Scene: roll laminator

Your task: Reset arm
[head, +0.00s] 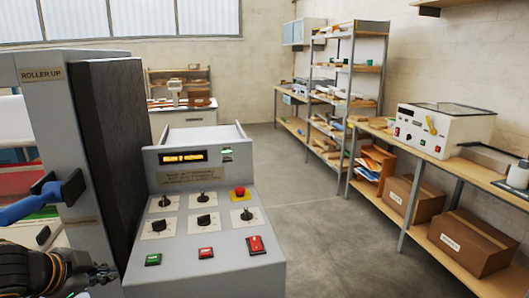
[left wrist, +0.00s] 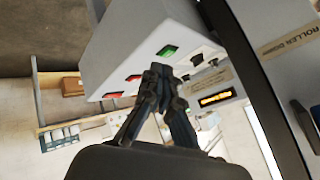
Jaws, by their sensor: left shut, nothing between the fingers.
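My left gripper (head: 92,274) is at the lower left of the head view, in front of the laminator's grey side housing (head: 28,72) and left of the control panel (head: 215,248). In the left wrist view its dark fingers (left wrist: 160,72) are together with nothing between them. The panel carries green and red buttons, black knobs, a red emergency button (head: 240,191) and a lit amber display (head: 183,156). A blue-handled lever (head: 32,208) sits on the housing, below a "ROLLER UP" label. My right gripper does not show.
A wooden bench (head: 385,128) runs along the right wall with a white machine (head: 440,127) on it and cardboard boxes (head: 470,243) below. Shelving (head: 360,69) stands behind it. The grey floor (head: 330,240) between panel and bench is clear.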

